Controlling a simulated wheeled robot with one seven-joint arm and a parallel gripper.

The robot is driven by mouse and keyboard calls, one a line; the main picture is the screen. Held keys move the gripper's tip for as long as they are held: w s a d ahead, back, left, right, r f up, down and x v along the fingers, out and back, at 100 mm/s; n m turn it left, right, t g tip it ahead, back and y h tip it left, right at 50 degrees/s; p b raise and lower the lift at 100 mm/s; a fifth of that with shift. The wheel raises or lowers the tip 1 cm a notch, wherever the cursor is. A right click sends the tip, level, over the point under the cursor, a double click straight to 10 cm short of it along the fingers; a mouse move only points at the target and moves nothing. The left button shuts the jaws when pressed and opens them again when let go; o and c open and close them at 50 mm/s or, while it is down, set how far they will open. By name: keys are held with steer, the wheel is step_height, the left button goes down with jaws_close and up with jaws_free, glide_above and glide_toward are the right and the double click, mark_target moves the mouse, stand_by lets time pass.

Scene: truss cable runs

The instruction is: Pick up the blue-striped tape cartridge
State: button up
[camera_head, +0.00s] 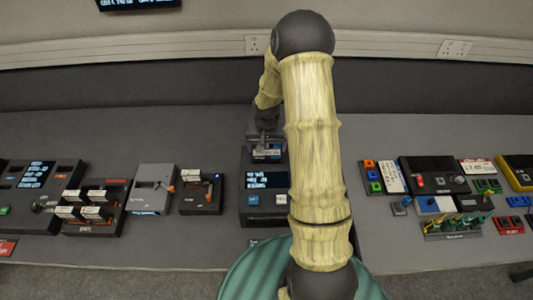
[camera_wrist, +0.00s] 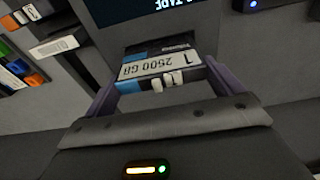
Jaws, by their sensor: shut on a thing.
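The blue-striped tape cartridge (camera_wrist: 158,66) is in the wrist view, a dark block with a white "2500 GB" label and a blue edge patch. My gripper (camera_wrist: 160,78) is shut on it, one purple finger at each side. In the head view the cartridge (camera_head: 267,154) shows small below my gripper (camera_head: 266,141), at the back end of the dark tape unit with a lit screen (camera_head: 266,181). Whether the cartridge touches that unit is unclear. My arm hides part of the unit's right side.
Left of the unit stand a small dark box with a blue light (camera_head: 201,192), a grey device (camera_head: 153,188) and a rack of labelled cartridges (camera_head: 93,209). Coloured blocks, devices and a tool holder (camera_head: 453,228) crowd the right. The bench behind is clear.

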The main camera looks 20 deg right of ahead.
step_height(320, 180, up, 6)
steer(key=shift+b, duration=0.55)
stand_by(0.3)
